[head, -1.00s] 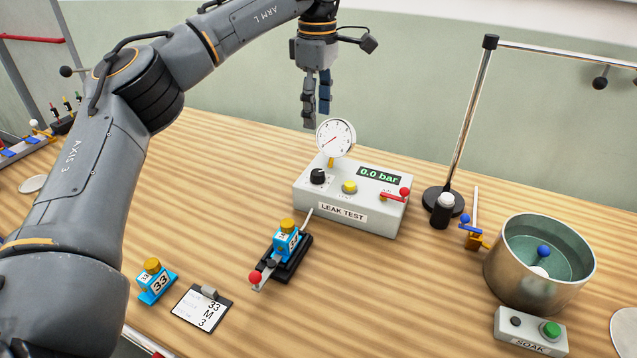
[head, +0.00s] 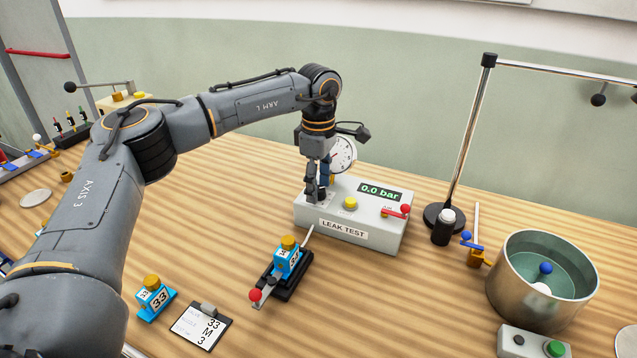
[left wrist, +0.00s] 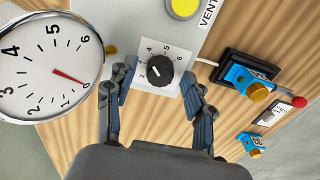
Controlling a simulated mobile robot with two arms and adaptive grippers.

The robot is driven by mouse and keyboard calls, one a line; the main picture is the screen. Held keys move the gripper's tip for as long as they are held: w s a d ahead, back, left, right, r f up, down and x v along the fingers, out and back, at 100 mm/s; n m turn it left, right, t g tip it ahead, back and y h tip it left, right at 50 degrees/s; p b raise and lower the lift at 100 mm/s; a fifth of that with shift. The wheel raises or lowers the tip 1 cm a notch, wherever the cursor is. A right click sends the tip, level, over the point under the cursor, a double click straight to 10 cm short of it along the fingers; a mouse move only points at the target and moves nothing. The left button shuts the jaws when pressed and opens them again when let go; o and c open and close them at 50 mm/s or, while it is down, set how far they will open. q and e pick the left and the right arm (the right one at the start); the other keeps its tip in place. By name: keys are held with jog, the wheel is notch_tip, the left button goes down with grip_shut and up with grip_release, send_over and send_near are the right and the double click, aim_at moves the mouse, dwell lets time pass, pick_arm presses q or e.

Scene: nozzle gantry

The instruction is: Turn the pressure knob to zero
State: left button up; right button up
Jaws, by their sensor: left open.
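The pressure knob (left wrist: 159,70) is black with a pale pointer mark, on a white square dial plate with numbers. In the left wrist view it lies between the fingers of my left gripper (left wrist: 157,88), which are open on either side; contact cannot be told. The mark seems to point left, but its exact number is unclear. In the head view my left gripper (head: 316,194) points down at the left end of the leak test box (head: 342,230) and hides the knob. The box display (head: 380,192) reads 0.0 bar. My right gripper is out of view.
The round gauge (head: 342,155) stands close behind my left gripper; it also shows in the left wrist view (left wrist: 50,65). A yellow button (head: 350,203) and red-handled lever (head: 396,211) are on the box. A clamped blue nozzle (head: 287,259) sits in front. A metal pot (head: 540,285) stands right.

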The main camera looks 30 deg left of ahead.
pick_arm(q)
jog(key=shift+c, duration=0.2)
grip_shut()
